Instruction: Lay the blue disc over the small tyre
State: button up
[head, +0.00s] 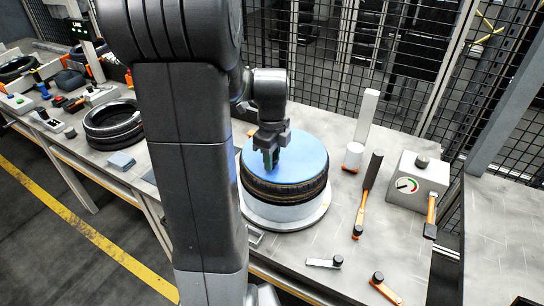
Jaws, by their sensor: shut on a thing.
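The blue disc (303,153) lies flat over the top of a black tyre (290,193), covering its opening. The tyre rests on a white round stand (285,213) on the bench. My gripper (270,165) points down at the left part of the disc. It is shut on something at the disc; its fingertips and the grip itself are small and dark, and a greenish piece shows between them. Another black tyre (113,122) lies on the bench at the left.
Small orange and grey tools (385,288) lie at the front right. A wire mesh fence (330,60) runs behind the bench.

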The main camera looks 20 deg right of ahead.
jog(key=o, duration=1.1)
jog(key=shift+o, duration=0.2)
jog(key=shift+r, duration=0.1)
jog(key=shift+r+p, duration=2.9)
jog(key=shift+r, duration=0.55)
jog(key=shift+f, duration=0.1)
notch_tip(320, 180, down, 7)
jog(key=b, duration=0.5)
jog(key=shift+b, duration=0.4)
